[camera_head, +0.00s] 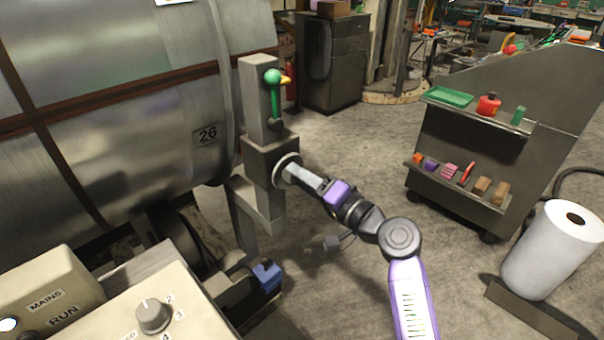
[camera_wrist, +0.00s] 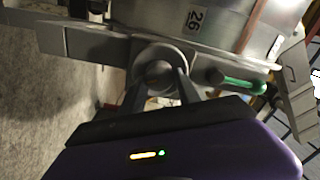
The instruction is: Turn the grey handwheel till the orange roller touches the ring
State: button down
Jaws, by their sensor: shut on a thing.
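The grey handwheel (camera_head: 283,159) is on the front of a grey column head (camera_head: 262,150) beside the big metal drum. My gripper (camera_head: 293,172) is at the handwheel and covers much of it. In the wrist view the round handwheel (camera_wrist: 163,58) sits between the two fingers of my gripper (camera_wrist: 161,85), which are shut on it. I cannot make out the orange roller in either view. The ring seems to be the raised band (camera_head: 229,70) around the drum, close to the left of the column; any contact there is hidden.
A control box with a knob (camera_head: 152,315) is at the lower left. A grey shelf unit (camera_head: 470,150) stands right; open floor lies between.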

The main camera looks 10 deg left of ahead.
jog(key=shift+m+p, duration=0.9)
jog(key=shift+m, duration=1.1)
jog(key=shift+d+f, duration=0.1)
jog(key=shift+f, duration=0.05)
jog(key=c, duration=0.9)
grip_release()
jog(key=shift+o, duration=0.2)
jog(key=v, duration=0.7)
jog(key=shift+s+d, duration=0.25)
jog(key=shift+d, duration=0.05)
